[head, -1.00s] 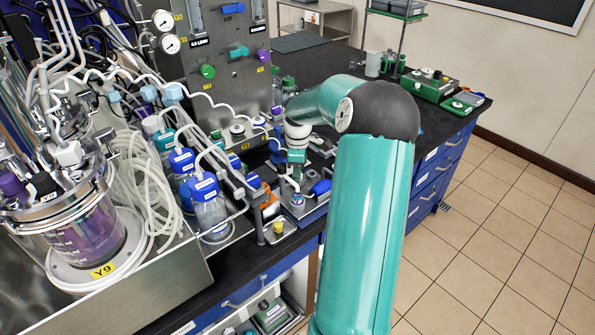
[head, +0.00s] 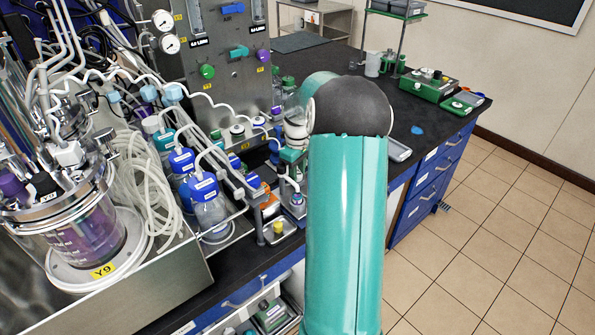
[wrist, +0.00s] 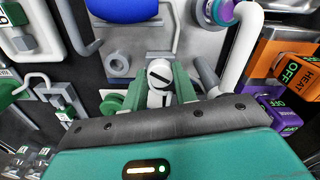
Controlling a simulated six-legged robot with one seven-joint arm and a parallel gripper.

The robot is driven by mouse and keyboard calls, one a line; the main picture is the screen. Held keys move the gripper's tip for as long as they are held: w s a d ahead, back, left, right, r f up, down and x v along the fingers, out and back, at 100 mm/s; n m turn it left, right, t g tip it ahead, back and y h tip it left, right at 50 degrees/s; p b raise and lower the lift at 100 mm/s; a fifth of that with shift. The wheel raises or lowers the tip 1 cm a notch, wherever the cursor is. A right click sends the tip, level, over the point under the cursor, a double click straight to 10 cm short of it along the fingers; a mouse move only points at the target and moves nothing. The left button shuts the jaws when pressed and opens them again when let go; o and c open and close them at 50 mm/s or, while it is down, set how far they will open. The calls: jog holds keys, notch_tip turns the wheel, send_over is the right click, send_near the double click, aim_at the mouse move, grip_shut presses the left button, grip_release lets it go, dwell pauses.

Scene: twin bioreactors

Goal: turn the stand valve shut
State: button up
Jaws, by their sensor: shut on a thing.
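In the wrist view, my gripper (wrist: 157,78) has its two green fingers on either side of a small white round knob (wrist: 160,72) with a dark bar across its face, and is shut on it. The knob sits in front of a grey metal plate. No label on it shows, so I cannot tell for certain that it is the stand valve. A blue rounded part (wrist: 122,9) is just beyond the fingers. In the head view my gripper (head: 291,158) points down beside the bottles, and my arm hides much of the stand area.
An orange block marked OFF and HEAT (wrist: 288,70) and a curved white tube (wrist: 245,45) are close on the right in the wrist view. Blue-capped bottles (head: 208,210) stand left of my gripper.

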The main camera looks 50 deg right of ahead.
jog(key=m, duration=0.5)
jog(key=shift+w+m, duration=0.15)
jog(key=shift+m, duration=0.15)
jog(key=m, duration=0.5)
jog(key=shift+m, duration=0.4)
jog(key=o, duration=1)
jog(key=shift+r, duration=0.1)
notch_tip(320, 180, up, 14)
jog(key=shift+f, duration=0.15)
jog(key=shift+s, duration=0.2)
